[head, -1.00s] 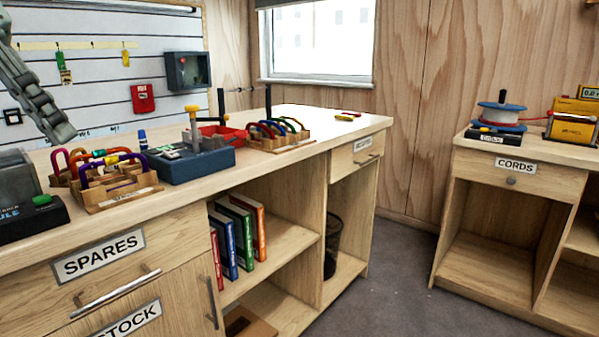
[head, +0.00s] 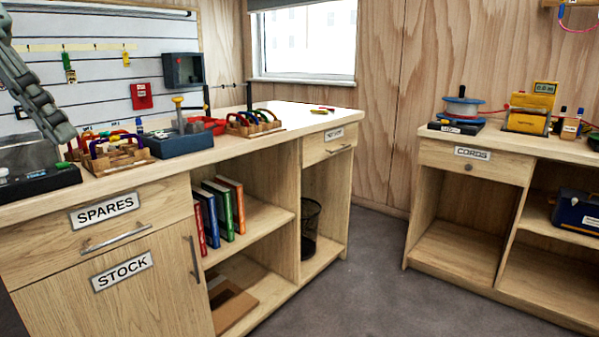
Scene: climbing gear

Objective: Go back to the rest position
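My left gripper (head: 62,130) comes in from the upper left in the head view, raised in front of the whiteboard and above the left end of the workbench. It is seen edge-on, so the gap between its fingers does not show. Nothing is seen hanging from it. My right gripper is not in view.
A long workbench (head: 265,128) carries a carabiner rack (head: 122,158), a blue device (head: 182,142) and a second rack (head: 252,126). A lower bench (head: 545,148) at right holds a cord spool (head: 461,108) and a yellow meter (head: 527,118). Grey floor (head: 372,255) lies open between them.

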